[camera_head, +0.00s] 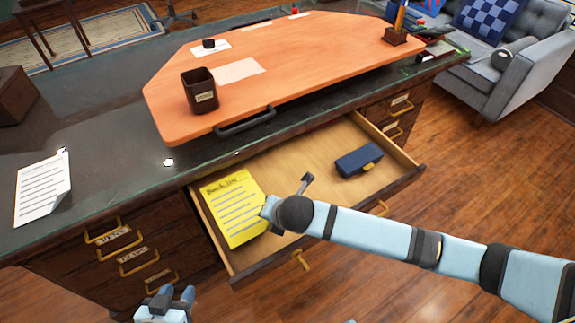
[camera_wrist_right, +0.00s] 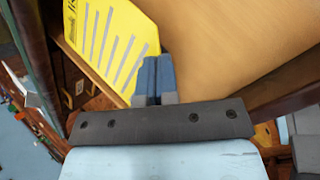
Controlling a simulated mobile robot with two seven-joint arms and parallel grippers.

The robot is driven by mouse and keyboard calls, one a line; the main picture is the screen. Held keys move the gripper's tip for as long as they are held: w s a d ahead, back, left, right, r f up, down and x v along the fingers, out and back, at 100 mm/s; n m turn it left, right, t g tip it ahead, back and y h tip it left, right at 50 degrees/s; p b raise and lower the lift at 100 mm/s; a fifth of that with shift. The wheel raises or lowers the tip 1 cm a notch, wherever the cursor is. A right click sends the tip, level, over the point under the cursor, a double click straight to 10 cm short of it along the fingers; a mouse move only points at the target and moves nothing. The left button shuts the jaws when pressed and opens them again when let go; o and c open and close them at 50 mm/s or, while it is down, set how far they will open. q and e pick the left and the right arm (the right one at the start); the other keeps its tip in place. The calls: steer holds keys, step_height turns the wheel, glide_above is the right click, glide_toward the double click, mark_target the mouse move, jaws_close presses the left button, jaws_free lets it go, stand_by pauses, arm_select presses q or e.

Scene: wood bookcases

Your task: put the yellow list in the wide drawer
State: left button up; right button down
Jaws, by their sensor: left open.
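The yellow list (camera_head: 232,208) is a yellow sheet with a title and dark lines, inside the outline of the open wide drawer (camera_head: 318,150), at its left. Whether it touches the drawer floor is hard to tell. My right gripper (camera_head: 268,207) reaches over the drawer from the right, at the list's right edge. In the right wrist view its blue fingers (camera_wrist_right: 154,80) are close together on the edge of the list (camera_wrist_right: 108,40). My left gripper (camera_head: 172,303) is open and empty at the bottom left, in front of the desk's left drawers.
A dark blue case (camera_head: 359,161) with a yellow clasp lies in the drawer's right part. The orange desktop board (camera_head: 300,65) carries a dark pen cup (camera_head: 199,91) and papers. A white list (camera_head: 43,190) lies on the desk at left. Closed drawers (camera_head: 120,250) sit left of the open one.

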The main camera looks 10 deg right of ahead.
steer(key=w+d, duration=0.2)
steer(key=d, duration=0.3)
steer(key=w+d+b, duration=0.1)
steer(key=w+d, duration=0.1)
steer(key=d, duration=0.4)
steer(key=w+d, duration=0.2)
steer(key=d, duration=0.3)
steer(key=shift+d+b, duration=0.3)
steer(key=shift+d, duration=0.1)
step_height(320, 180, down, 4)
steer(key=shift+r+b, duration=0.2)
steer(key=shift+b, duration=0.35)
steer(key=c, duration=1.4)
jaws_free()
arm_select(q)
steer(key=shift+d+f, duration=0.4)
steer(key=shift+f, duration=0.05)
